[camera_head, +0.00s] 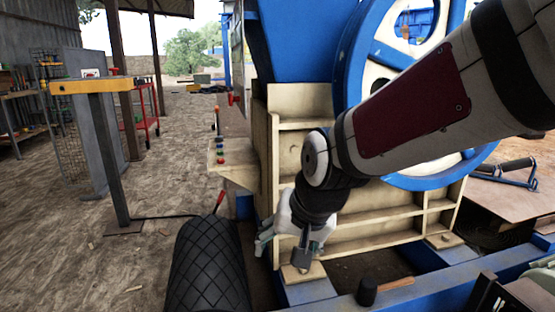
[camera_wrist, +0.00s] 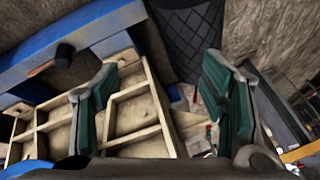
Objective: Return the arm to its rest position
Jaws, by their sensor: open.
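My arm reaches in from the upper right in the head view, in front of the blue flywheel. My gripper (camera_head: 285,250) points down beside the cream ribbed body of the jaw crusher (camera_head: 290,145). In the wrist view my gripper (camera_wrist: 160,95) has its two green-padded fingers spread wide apart. Nothing is held between them. The cream ribbed frame also shows in the wrist view (camera_wrist: 135,112), behind and left of the fingers. I cannot tell whether a finger touches the crusher.
A black tyre (camera_head: 208,268) stands left of my gripper. A control ledge (camera_head: 232,170) with coloured buttons and a lever juts out above it. The blue flywheel (camera_head: 352,60) is behind my arm. A post with a yellow top (camera_head: 88,87) stands left. Open ground lies between post and crusher.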

